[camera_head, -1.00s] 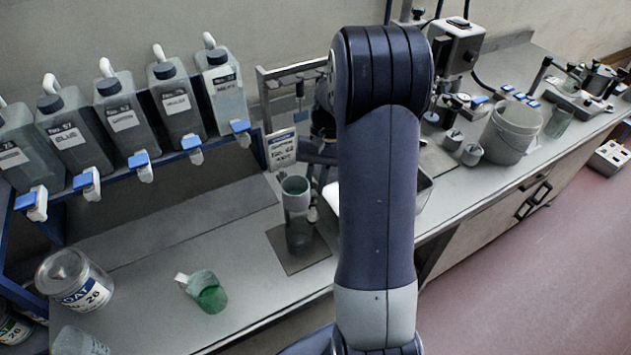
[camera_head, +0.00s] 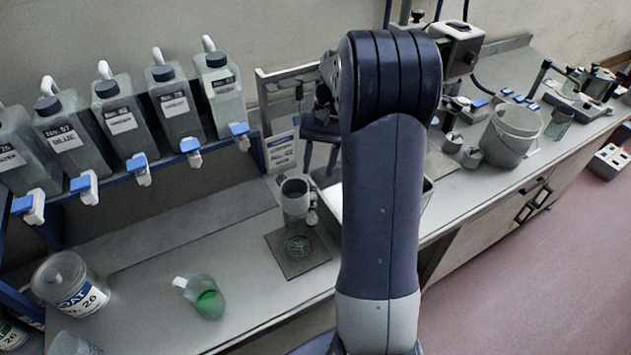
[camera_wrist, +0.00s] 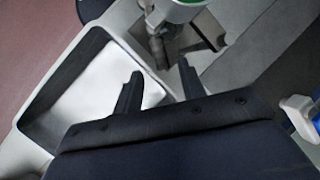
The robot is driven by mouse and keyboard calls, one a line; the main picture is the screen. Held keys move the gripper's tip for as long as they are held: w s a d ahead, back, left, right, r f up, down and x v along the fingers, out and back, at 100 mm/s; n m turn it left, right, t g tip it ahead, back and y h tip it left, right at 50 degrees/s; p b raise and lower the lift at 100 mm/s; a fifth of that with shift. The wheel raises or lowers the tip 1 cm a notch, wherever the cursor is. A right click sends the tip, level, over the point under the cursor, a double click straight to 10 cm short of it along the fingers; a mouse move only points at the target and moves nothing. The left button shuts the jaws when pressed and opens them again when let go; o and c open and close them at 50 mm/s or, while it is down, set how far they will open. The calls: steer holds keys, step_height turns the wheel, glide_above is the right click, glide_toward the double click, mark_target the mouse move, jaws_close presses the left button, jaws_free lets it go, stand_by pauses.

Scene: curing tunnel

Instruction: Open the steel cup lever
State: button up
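The steel cup (camera_head: 294,203), a grey upright cylinder, stands above a dark square plate (camera_head: 272,240) on the bench. Small metal fittings, possibly its lever (camera_head: 312,208), stick out on its right side. In the wrist view part of a cup with a green-lit rim (camera_wrist: 183,12) shows at the top, with a metal fitting (camera_wrist: 158,45) below it. My gripper (camera_wrist: 158,78) is open, its two dark fingers apart with nothing between them. The fingertips point toward the fitting and look short of it. In the head view my arm hides most of the gripper.
A white tray (camera_wrist: 25,120) lies left of my fingers in the wrist view. A beaker of green liquid (camera_head: 205,297) and a coating tin (camera_head: 70,284) stand on the front bench. A rack of several tapped bottles (camera_head: 125,125) is at left. A grey bucket (camera_head: 508,137) stands right.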

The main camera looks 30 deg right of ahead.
mark_target(314, 192)
steer(key=shift+v, duration=2.6)
steer(key=shift+a+f, duration=0.1)
steer(key=p+x, duration=0.1)
steer(key=x, duration=0.9)
steer(key=shift+s+a+f, duration=0.1)
steer(key=shift+s+f, duration=0.05)
steer(key=shift+f, duration=0.1)
